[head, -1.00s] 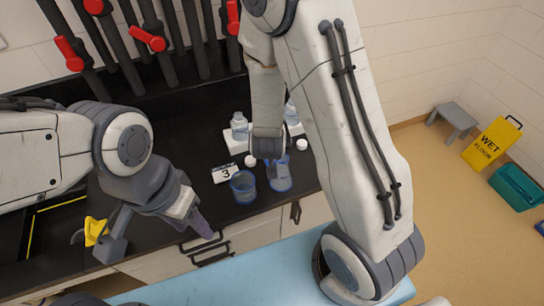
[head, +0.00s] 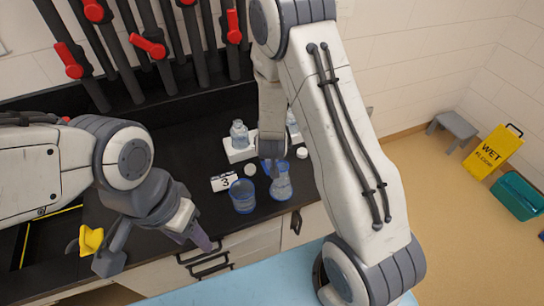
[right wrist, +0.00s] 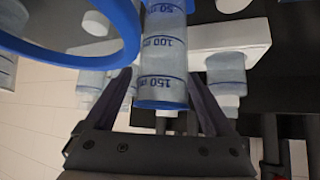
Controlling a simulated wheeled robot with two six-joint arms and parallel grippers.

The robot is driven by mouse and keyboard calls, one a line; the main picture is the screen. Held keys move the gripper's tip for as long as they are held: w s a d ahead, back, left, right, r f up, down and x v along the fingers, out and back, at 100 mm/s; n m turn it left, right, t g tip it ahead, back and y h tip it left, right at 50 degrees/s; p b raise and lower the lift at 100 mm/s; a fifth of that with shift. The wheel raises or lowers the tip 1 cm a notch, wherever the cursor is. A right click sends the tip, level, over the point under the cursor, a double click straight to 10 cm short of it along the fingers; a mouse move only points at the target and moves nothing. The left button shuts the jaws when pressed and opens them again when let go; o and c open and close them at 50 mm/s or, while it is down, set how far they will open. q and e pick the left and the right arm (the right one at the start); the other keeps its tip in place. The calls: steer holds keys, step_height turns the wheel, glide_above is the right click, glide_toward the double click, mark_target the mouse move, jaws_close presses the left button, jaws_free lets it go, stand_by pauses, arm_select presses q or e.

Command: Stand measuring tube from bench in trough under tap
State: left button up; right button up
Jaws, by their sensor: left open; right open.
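The measuring tube (head: 281,187), clear with blue markings, stands on the dark bench in the head view. In the right wrist view the marked tube (right wrist: 163,65) shows between the two fingers of my right gripper (right wrist: 162,105). The fingers are apart, with a gap on each side. In the head view my right gripper (head: 272,160) is right by the tube and partly hides it. My left gripper (head: 152,248) is open and empty at the bench's front edge. Taps with red handles (head: 149,45) stand along the back. A dark trough (head: 35,235) is partly visible at the left, largely hidden by my left arm.
A blue-rimmed beaker (head: 243,196) stands close left of the tube. A number 3 card (head: 224,182), white caps (head: 249,170) and a bottle (head: 239,134) on a white stand are behind. A wet-floor sign (head: 495,150) and teal bin (head: 518,195) are on the floor at right.

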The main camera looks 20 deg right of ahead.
steer(key=shift+w+f, duration=0.2)
jaws_close()
steer(key=shift+r, duration=0.1)
